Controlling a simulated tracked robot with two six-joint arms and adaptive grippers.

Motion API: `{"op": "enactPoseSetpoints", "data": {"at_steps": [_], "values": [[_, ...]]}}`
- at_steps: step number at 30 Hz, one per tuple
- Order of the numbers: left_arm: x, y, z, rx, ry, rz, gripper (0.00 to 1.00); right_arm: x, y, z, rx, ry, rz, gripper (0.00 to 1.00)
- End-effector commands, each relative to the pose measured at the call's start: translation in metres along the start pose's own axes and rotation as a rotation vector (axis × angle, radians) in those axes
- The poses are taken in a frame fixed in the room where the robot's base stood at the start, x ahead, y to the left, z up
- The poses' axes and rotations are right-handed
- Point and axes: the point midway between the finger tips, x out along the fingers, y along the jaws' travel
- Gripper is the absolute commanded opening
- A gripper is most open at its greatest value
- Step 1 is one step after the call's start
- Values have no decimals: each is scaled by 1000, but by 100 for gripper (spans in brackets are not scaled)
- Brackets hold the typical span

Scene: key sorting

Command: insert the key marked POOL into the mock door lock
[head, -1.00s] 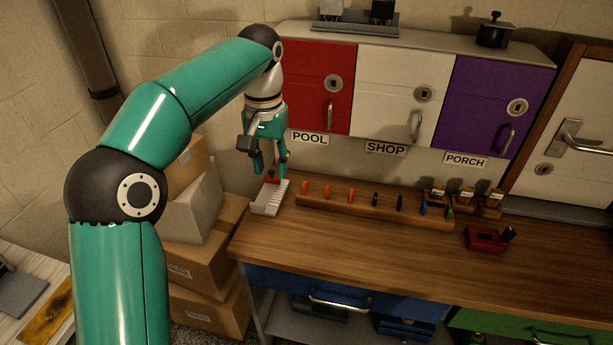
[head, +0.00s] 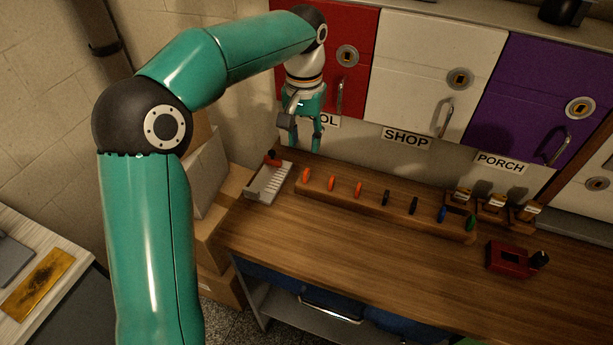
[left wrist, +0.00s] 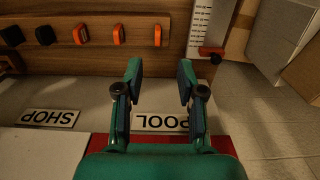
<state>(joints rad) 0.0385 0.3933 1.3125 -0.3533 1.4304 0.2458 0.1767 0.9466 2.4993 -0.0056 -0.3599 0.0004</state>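Several keys stand in a row in a long wooden rack (head: 340,203) on the bench. Their heads are orange (head: 332,183), black, blue (head: 442,214) and green; I cannot read any marking on them. My left gripper (head: 304,148) hangs above the back of the bench, in front of the POOL label (head: 329,121). Its fingers are open with nothing between them, as the left wrist view (left wrist: 160,70) shows. At the right edge is a white door panel (head: 603,205) with a round lock (head: 597,183), partly cut off. My right gripper is out of view.
A dark red block (head: 508,260) sits at the right. Red, white and purple cabinets (head: 512,95) line the wall. The front of the bench is clear.

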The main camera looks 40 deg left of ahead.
Motion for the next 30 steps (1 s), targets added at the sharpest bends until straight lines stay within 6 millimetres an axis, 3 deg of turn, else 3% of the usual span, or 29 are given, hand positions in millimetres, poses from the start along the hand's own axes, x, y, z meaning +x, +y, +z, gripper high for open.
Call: {"op": "enactPoseSetpoints", "data": {"at_steps": [4, 13, 21, 30], "values": [[28, 0, 1, -1, -4, -1, 39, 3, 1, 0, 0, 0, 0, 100], [48, 0, 0, -2, -3, -1, 39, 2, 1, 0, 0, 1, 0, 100], [84, 2, -1, -2, -4, -1, 39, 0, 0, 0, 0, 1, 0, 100], [93, 3, -1, -3, -1, 0, 39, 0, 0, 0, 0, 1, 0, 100]]}}
